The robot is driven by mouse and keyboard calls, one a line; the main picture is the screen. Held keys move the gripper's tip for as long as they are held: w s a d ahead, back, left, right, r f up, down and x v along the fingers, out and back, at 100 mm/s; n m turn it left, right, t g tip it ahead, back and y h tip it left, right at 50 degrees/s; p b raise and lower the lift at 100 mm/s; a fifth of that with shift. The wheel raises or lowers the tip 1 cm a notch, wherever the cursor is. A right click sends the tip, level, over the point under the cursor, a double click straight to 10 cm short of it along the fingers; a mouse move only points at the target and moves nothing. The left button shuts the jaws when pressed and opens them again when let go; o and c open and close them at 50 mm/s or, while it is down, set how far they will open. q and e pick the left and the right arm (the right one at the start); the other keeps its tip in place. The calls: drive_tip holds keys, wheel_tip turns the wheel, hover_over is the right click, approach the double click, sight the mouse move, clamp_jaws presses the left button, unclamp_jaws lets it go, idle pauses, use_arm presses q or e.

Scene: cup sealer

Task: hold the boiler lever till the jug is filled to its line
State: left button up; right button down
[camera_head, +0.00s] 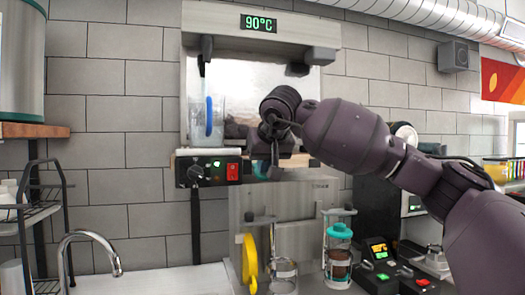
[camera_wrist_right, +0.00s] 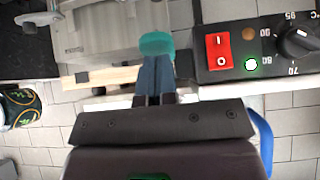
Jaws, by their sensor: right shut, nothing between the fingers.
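The boiler (camera_head: 262,50) is on the tiled wall, with a green 90°C readout. A clear jug (camera_head: 218,118) with a blue handle (camera_head: 208,116) stands on its ledge, left of my right gripper. The blue handle also shows at the right of the right wrist view (camera_wrist_right: 264,140). The jug's water level and line are too small to tell. My right gripper (camera_head: 270,168) is shut and empty in front of the boiler. In the right wrist view, its fingertips (camera_wrist_right: 156,88) point at a teal rounded knob, possibly the lever's end (camera_wrist_right: 157,43); contact is unclear. My left gripper is not in view.
The control box (camera_head: 208,170) with a red switch and dial is beside my right gripper. Below are a yellow coiled item (camera_head: 249,262), a glass cup (camera_head: 284,275) and a teal-lidded container (camera_head: 339,255). A tap (camera_head: 90,237) and black rack (camera_head: 40,215) stand left.

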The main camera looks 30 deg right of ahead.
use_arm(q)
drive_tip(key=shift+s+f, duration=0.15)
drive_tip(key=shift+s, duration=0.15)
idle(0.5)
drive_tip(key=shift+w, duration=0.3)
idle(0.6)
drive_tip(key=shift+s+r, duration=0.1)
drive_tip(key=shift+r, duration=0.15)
use_arm(e)
drive_tip(key=shift+r, duration=0.1)
drive_tip(key=shift+r+p, duration=0.6)
drive_tip(key=shift+p, duration=0.15)
drive_tip(key=shift+r, duration=0.1)
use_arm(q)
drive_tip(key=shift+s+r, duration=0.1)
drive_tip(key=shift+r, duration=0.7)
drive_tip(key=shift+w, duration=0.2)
